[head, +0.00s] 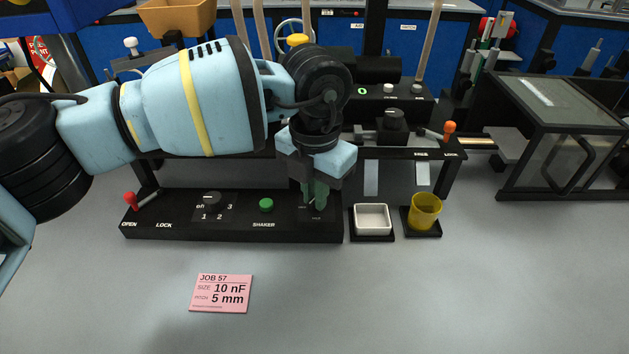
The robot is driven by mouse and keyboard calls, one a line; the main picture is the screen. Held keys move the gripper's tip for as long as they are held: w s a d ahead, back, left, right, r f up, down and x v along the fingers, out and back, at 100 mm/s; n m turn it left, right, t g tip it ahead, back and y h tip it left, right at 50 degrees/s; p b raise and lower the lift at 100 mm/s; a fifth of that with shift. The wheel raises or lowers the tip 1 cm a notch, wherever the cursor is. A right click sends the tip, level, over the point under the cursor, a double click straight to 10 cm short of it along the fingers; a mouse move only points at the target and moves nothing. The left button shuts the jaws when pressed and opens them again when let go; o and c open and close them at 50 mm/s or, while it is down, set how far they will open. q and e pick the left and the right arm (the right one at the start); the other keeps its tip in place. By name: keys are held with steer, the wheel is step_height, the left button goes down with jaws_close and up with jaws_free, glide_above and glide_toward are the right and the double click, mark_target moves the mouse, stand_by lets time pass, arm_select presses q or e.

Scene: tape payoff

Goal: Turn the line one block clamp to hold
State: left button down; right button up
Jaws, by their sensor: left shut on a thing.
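My left gripper (314,194) points down at the right end of the long black base unit (190,231), with its green fingers low over a small panel (326,225) there. It is shut on a small part at that panel, which I take to be the block clamp. The fingers and the gripper body hide nearly all of that part, so its setting cannot be told. Small white marks show on the panel by the fingers, too small to read. My right gripper is not in view.
On the base are a red-knobbed lever (140,200), a numbered dial (211,198) and a green shaker button (266,205). A white dish (373,219) and yellow cup (424,210) stand close right. A pink job card (221,293) lies in front; the bench around it is clear.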

arm_select(q)
steer(key=n+p, duration=0.2)
steer(key=shift+r+n, duration=0.3)
steer(key=shift+n, duration=0.1)
steer(key=shift+d+n+p, duration=0.1)
steer(key=shift+n+p, duration=0.8)
steer(key=shift+n, duration=0.2)
steer(key=shift+f+n+p, duration=0.1)
steer(key=shift+n+p, duration=0.65)
steer(key=shift+n, duration=0.25)
steer(key=c, duration=1.5)
jaws_free()
steer(key=shift+f, duration=0.15)
step_height(320, 180, up, 8)
steer(key=shift+f, duration=0.1)
